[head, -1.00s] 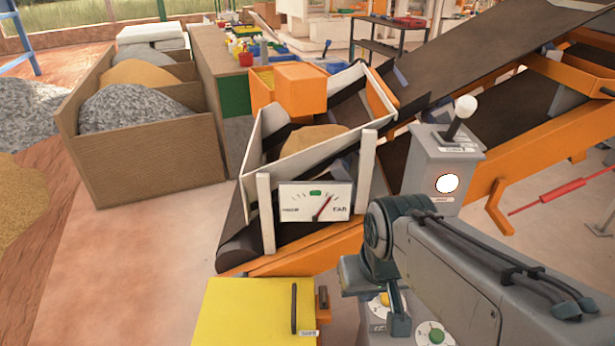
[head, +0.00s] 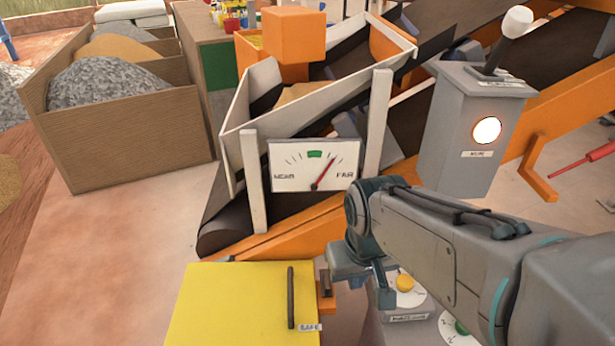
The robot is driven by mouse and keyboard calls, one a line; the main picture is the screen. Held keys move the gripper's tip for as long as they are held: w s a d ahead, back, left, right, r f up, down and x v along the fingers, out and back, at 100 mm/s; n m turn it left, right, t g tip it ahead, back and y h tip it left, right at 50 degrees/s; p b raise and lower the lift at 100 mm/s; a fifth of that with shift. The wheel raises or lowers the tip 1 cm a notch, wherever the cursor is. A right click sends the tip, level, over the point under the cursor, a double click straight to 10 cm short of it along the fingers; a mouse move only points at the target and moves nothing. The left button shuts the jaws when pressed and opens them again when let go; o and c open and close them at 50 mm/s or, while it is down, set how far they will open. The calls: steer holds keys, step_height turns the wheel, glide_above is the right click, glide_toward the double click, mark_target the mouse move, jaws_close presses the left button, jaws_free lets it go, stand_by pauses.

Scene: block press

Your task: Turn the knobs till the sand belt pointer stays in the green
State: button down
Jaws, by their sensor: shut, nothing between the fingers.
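The white gauge (head: 290,178) stands at the front of the sand belt (head: 222,222). Its red pointer (head: 323,173) leans right of the small green mark (head: 315,154), toward the right-hand word. A dial with a yellow knob (head: 404,283) sits low on a grey box at centre right. A second dial with a green centre (head: 461,328) is lower right, partly covered by my arm. My gripper (head: 384,298) points down just left of the yellow knob, shut and empty. I cannot tell whether it touches the knob.
A yellow box (head: 228,310) with a dark handle and a label stands at front left. A grey post (head: 455,130) with a white-knobbed lever and lit round lamp stands at right. Wooden bins (head: 130,140) of gravel and sand are at left. Floor between bins and yellow box is clear.

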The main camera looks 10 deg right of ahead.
step_height(320, 180, down, 14)
steer(key=b, duration=1)
steer(key=shift+s+f+g+b, duration=0.2)
steer(key=shift+g+b, duration=0.2)
steer(key=c, duration=2.1)
jaws_free()
steer(key=shift+c, duration=0.2)
